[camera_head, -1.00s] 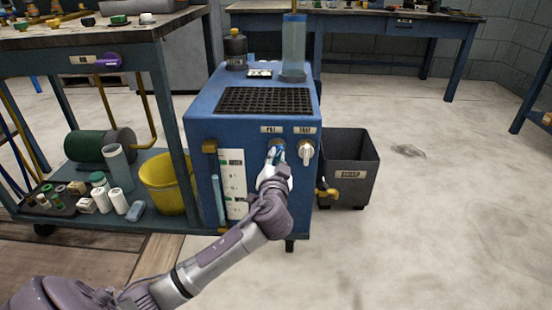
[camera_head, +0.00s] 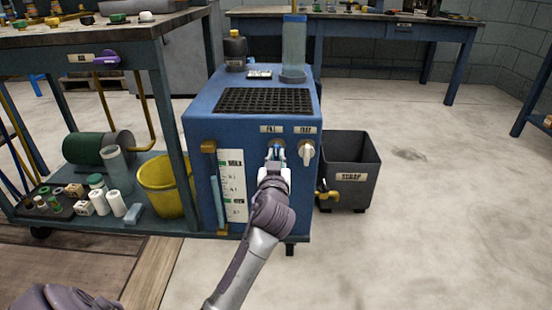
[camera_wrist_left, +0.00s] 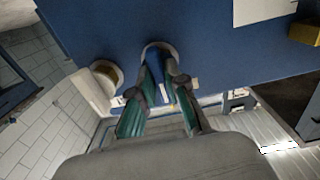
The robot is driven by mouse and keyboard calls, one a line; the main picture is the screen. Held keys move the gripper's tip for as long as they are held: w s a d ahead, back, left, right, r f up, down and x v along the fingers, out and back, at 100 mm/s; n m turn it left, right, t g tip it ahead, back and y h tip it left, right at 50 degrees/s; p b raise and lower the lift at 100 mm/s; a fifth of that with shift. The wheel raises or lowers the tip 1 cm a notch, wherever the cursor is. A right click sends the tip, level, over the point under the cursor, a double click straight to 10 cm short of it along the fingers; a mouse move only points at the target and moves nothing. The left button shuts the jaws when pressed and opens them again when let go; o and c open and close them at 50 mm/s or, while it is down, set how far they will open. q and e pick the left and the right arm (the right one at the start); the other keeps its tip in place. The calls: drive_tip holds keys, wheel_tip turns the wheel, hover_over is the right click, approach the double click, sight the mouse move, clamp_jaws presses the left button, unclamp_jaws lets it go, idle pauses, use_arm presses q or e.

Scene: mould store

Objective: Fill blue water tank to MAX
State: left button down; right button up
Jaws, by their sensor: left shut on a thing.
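The blue water tank (camera_head: 195,128) is a boxy cabinet with a black grille on top. Its front has two round knobs under small labels; the left label seems to read FILL. My left gripper (camera_head: 276,160) is shut on the left knob (camera_wrist_left: 156,50), which its fingers largely hide in the head view. The right, pale knob (camera_head: 306,152) is free beside it. A sight gauge (camera_head: 217,205) at the front left shows a light blue column beside a white scale (camera_head: 236,190). The column's top appears below the scale's upper, MAX-like label. My right gripper is not in view.
A dark scrap bin (camera_head: 352,165) stands right of the tank, by a brass tap (camera_head: 327,196). A yellow bucket (camera_head: 163,190) sits on the cart shelf at left. A clear cylinder (camera_head: 294,45) and dark bottle (camera_head: 235,48) stand on top. The floor at right is clear.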

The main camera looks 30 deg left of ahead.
use_arm(q)
drive_tip(key=shift+a+r, duration=0.1)
drive_tip(key=shift+r, duration=0.1)
drive_tip(key=c, duration=1.4)
unclamp_jaws()
drive_tip(key=shift+o, duration=1.1)
drive_tip(key=shift+w, duration=0.1)
drive_tip(key=shift+f, duration=0.15)
drive_tip(key=shift+s+d+f, duration=0.1)
drive_tip(key=shift+s+d, duration=0.2)
drive_tip(key=v, duration=1.1)
drive_tip(key=shift+s, duration=0.1)
